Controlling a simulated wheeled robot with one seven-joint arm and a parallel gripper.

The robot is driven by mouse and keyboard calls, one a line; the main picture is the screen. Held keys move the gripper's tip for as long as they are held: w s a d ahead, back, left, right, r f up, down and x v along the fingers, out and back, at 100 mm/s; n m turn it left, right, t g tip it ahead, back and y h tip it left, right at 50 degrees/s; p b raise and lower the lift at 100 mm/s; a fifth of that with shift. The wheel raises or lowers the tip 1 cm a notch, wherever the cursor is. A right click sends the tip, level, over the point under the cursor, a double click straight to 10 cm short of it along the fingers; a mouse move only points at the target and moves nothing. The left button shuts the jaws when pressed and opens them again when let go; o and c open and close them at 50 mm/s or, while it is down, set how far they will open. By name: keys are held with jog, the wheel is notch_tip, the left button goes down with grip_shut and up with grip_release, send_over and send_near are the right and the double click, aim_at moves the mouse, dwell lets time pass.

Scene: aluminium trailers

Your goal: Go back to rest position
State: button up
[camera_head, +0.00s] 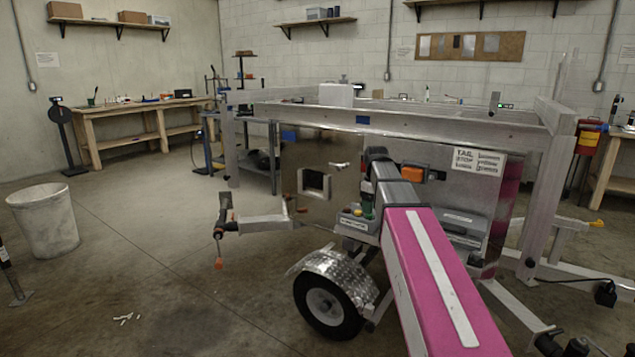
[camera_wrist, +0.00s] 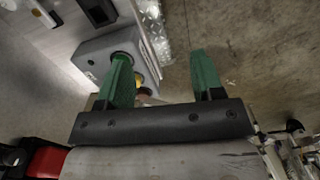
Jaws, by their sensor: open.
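My gripper (camera_wrist: 162,56) is open in the wrist view, with its two green fingers spread apart and nothing held between them. In the head view my arm reaches forward to the aluminium trailer (camera_head: 400,118). A bit of green shows just above a small grey box (camera_head: 352,222) at the trailer's side, but the fingers are mostly hidden there.
The trailer's wheel and fender (camera_head: 335,277) stand left of my arm. A clamp-like handle (camera_head: 222,225) sticks out left. A white bin (camera_head: 45,222) stands far left and a wooden bench (camera_head: 135,108) at the back wall. The floor between bin and trailer is mostly clear.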

jog(key=s+f+m, duration=0.5)
jog(key=s+f, duration=0.5)
jog(key=f, duration=0.4)
jog(key=s+f+m, duration=0.5)
jog(key=s+f, duration=0.6)
jog(key=f, duration=0.3)
jog(key=shift+a+f, duration=0.15)
jog(key=shift+f, duration=0.2)
